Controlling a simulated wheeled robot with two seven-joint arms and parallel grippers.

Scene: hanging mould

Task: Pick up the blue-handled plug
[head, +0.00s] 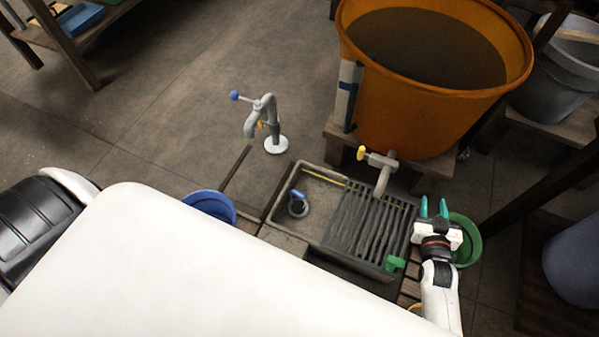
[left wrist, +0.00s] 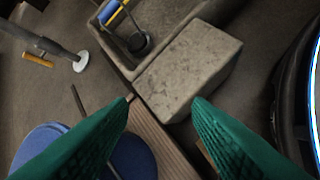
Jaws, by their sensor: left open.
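The blue-handled plug (head: 298,206) is a dark round disc with an upright blue handle, in the smooth left part of the grey sink (head: 319,239). It also shows at the top of the left wrist view, its dark disc (left wrist: 138,44) low and blue handle above. My left gripper (left wrist: 164,102) is open and empty, its green fingers apart, above the wooden slats and grey block in front of the sink. It is hidden in the head view. My right gripper (head: 434,207) has its teal fingers apart and empty, right of the sink, by the green bucket.
A large orange tub (head: 430,100) with a tap stands behind the sink. A standpipe (head: 268,115) with a blue knob rises behind left. A blue bucket (head: 208,205) is left, a green bucket (head: 468,240) right. The grey block (left wrist: 190,65) borders the sink's front.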

